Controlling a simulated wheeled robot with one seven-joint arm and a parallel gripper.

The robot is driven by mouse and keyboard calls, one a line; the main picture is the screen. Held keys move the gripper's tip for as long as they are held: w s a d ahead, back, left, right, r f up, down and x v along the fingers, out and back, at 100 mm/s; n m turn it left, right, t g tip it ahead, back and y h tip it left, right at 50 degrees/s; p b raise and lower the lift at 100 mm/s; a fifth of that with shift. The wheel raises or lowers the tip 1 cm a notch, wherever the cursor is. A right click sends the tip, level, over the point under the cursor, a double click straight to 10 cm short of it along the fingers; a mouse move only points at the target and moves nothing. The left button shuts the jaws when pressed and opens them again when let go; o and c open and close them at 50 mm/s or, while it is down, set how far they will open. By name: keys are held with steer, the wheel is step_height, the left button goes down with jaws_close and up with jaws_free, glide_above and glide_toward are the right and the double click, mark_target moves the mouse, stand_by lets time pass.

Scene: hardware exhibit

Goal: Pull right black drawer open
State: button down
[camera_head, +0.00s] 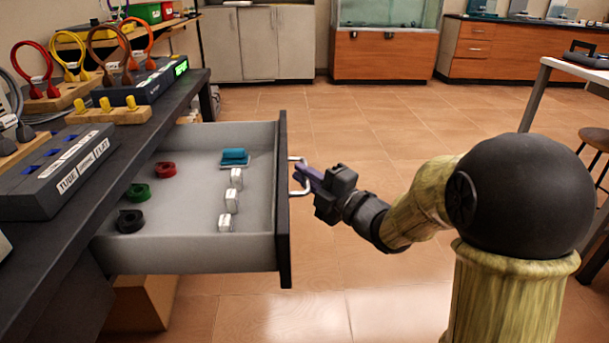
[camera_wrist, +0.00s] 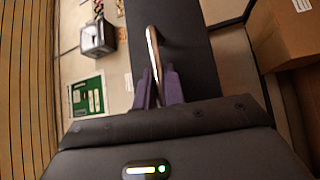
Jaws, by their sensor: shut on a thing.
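The black-fronted drawer (camera_head: 283,200) stands well out from under the dark bench, and its grey inside is in view. Its pale bar handle (camera_head: 300,178) is on the outer face. My gripper (camera_head: 308,179) is at the handle, with its purple fingers shut on it. In the wrist view the handle (camera_wrist: 154,55) runs down between the two purple fingers (camera_wrist: 160,88), against the dark drawer front (camera_wrist: 185,45). The exact contact at the fingertips is hard to see.
The drawer holds red tape (camera_head: 165,170), green tape (camera_head: 138,192), black tape (camera_head: 130,221), a teal block (camera_head: 235,157) and small white items (camera_head: 231,201). The bench (camera_head: 60,240) carries cables and boxes. A cardboard box (camera_head: 142,303) sits below. Tiled floor (camera_head: 370,130) lies clear beyond my arm.

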steer(key=shift+d, duration=0.35)
steer(key=c, duration=1.5)
jaws_free()
steer(key=shift+w, duration=0.1)
steer(key=p+v, duration=0.3)
steer(key=v, duration=1.4)
steer(key=shift+s+f, duration=0.2)
